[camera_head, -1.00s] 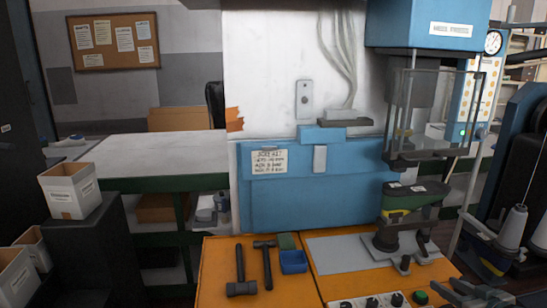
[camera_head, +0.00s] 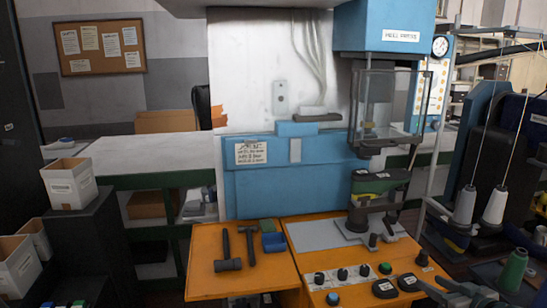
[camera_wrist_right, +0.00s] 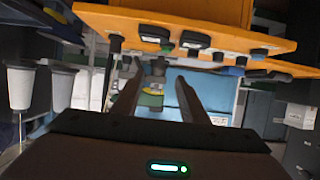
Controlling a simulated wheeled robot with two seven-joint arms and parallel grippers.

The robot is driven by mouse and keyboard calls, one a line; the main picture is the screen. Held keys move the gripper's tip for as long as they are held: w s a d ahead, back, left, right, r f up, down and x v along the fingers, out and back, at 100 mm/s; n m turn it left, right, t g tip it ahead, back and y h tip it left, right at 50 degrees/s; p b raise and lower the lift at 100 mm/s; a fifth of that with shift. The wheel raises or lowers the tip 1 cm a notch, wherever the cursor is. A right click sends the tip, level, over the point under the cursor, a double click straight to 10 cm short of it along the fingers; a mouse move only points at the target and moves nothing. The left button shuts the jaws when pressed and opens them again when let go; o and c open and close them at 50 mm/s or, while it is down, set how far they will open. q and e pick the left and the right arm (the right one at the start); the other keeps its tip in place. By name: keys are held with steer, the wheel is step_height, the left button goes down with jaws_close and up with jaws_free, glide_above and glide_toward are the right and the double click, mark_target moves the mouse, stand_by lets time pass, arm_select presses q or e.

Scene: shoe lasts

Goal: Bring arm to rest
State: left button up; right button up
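My right gripper (camera_head: 437,292) shows only in part at the lower right of the head view, beside the front right of the orange bench. In the right wrist view, my right gripper (camera_wrist_right: 158,84) has its two fingers apart with nothing between them. A dark shoe last with a green band (camera_head: 372,184) sits on the machine's holder under the clear guard, apart from the gripper. The last also shows, upside down, beyond the fingers in the wrist view (camera_wrist_right: 150,100). My left gripper is not in view.
The orange bench (camera_head: 215,278) carries two hammers (camera_head: 227,250), a blue tray (camera_head: 273,242) and several control knobs. The blue press (camera_head: 280,192) stands behind it. White boxes (camera_head: 70,184) stand on dark stands at left. Thread cones (camera_head: 494,205) and a dark machine stand close at right.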

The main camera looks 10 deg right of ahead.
steer(key=s+d+f+g+h, duration=0.1)
steer(key=s+d+f, duration=0.15)
steer(key=f, duration=0.75)
steer(key=s+d+f+m+g+h, duration=0.1)
steer(key=s+f, duration=0.3)
steer(key=f, duration=0.7)
steer(key=s+d+f+g+h, duration=0.1)
steer(key=s+f+g, duration=0.15)
steer(key=f, duration=0.75)
steer(key=s+a+f+g, duration=0.1)
steer(key=s+a+f, duration=0.2)
steer(key=s+f, duration=0.6)
steer(key=s+a+f+g, duration=0.25)
steer(key=s+f, duration=0.45)
steer(key=f, duration=0.4)
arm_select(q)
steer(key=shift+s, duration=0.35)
arm_select(e)
steer(key=s+a+f+n+g, duration=0.1)
steer(key=s+a+f, duration=0.4)
steer(key=s+a, duration=0.3)
steer(key=s+a+f+g+y, duration=0.1)
steer(key=s+a+f, duration=0.4)
steer(key=s, duration=0.8)
steer(key=s+a+f+n+g+y, duration=0.1)
steer(key=s+a+f, duration=0.4)
steer(key=s+a, duration=0.5)
steer(key=shift+s+a+f+n+g, duration=0.2)
steer(key=shift+a+n+g, duration=0.1)
steer(key=shift+g, duration=0.4)
